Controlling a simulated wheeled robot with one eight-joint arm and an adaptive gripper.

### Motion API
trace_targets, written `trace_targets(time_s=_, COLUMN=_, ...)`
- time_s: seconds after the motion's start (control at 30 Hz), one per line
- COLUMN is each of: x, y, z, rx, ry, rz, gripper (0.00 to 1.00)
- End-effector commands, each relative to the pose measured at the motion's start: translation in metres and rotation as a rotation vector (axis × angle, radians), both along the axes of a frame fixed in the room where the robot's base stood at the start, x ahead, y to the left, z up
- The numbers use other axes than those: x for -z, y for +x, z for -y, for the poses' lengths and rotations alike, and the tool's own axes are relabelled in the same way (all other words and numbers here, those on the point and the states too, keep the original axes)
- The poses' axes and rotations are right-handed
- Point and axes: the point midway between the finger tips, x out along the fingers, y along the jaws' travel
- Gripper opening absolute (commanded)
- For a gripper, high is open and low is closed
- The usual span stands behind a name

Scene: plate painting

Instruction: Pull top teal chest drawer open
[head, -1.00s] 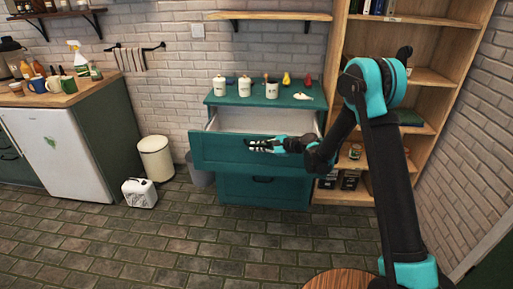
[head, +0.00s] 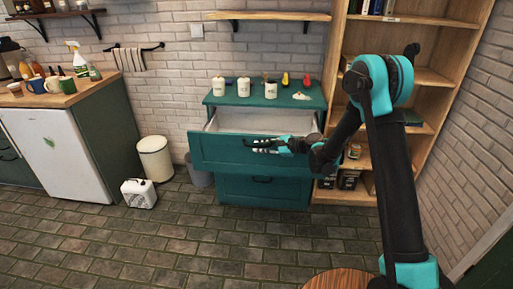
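The teal chest (head: 218,98) stands against the brick wall. Its top drawer (head: 220,152) is pulled well out, and the pale inside (head: 262,120) shows from above and looks empty. My gripper (head: 262,147) is at the front face of the top drawer, near the middle where a handle would be. It hides the top drawer's handle. At this size I cannot tell whether the fingers are shut on it.
White canisters (head: 219,88), a yellow item (head: 285,79) and a red item (head: 306,80) stand on the chest top. A wooden shelf unit (head: 432,76) is at right. The floor in front is clear.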

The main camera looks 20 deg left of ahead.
Motion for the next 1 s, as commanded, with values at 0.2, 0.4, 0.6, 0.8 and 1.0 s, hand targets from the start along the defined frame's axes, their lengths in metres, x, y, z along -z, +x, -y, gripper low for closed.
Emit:
trace_targets(time_s=0.2, x=-0.014, y=-0.003, z=0.045, rx=0.004, ry=0.001, rz=-0.001, gripper=0.20)
trace_targets(time_s=0.4, x=-0.024, y=-0.007, z=0.077, rx=0.004, ry=0.000, rz=0.000, gripper=0.20)
trace_targets(time_s=0.6, x=-0.029, y=-0.008, z=0.092, rx=0.002, ry=0.001, rz=0.000, gripper=0.20)
trace_targets(time_s=0.8, x=-0.029, y=-0.009, z=0.093, rx=0.001, ry=0.001, rz=-0.001, gripper=0.20)
trace_targets(time_s=1.0, x=-0.030, y=-0.009, z=0.095, rx=0.002, ry=-0.005, rz=0.005, gripper=0.20)
